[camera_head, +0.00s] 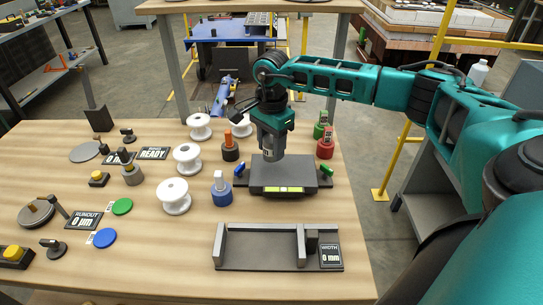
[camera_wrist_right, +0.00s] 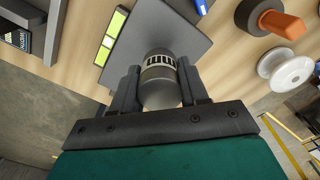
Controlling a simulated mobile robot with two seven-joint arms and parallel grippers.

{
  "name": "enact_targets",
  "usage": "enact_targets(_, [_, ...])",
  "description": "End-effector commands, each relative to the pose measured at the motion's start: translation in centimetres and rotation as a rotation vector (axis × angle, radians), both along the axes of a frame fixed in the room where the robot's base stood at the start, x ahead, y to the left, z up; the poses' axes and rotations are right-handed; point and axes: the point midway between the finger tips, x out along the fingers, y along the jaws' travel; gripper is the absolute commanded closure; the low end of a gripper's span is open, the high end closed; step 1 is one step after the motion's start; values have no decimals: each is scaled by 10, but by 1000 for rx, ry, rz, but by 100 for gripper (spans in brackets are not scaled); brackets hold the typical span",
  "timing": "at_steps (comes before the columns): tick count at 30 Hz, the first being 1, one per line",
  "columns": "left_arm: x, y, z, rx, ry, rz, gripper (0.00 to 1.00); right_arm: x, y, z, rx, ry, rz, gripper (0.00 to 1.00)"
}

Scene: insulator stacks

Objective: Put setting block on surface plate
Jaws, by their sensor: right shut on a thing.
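My right gripper (camera_head: 271,146) points down above the dark grey surface plate (camera_head: 296,171), which has a yellow-green lit strip on its front. The gripper is shut on a grey cylinder with a white-marked band, which I take for the setting block (camera_wrist_right: 158,72). In the right wrist view the block sits between both fingers, with the plate (camera_wrist_right: 185,45) behind it. The block is upright over the plate's left-middle part; I cannot tell whether its bottom touches the plate. My left gripper is not in view.
White spools (camera_head: 174,195) and blue (camera_head: 221,190), orange-topped (camera_head: 230,148) and red (camera_head: 325,146) pieces stand around the plate. A width gauge (camera_head: 262,268) lies in front. Several buttons, discs and signs fill the table's left side. Bare wood shows between plate and gauge.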

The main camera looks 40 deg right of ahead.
Motion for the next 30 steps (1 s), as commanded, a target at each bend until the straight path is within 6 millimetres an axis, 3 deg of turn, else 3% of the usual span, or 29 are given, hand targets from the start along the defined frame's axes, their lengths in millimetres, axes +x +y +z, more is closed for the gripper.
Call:
enact_targets(7, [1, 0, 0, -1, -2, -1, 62, 0, 0, -35, 0, 2, 1, 100])
enact_targets(19, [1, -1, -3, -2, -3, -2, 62, 0, 0, -41, 0, -1, 1, 100])
enact_targets(20, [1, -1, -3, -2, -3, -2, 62, 0, 0, -42, 0, 1, 1, 54])
enact_targets(27, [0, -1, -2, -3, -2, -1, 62, -1, 0, -41, 0, 1, 1, 31])
enact_targets(30, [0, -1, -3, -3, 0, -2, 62, -1, 0, -41, 0, 1, 1, 31])
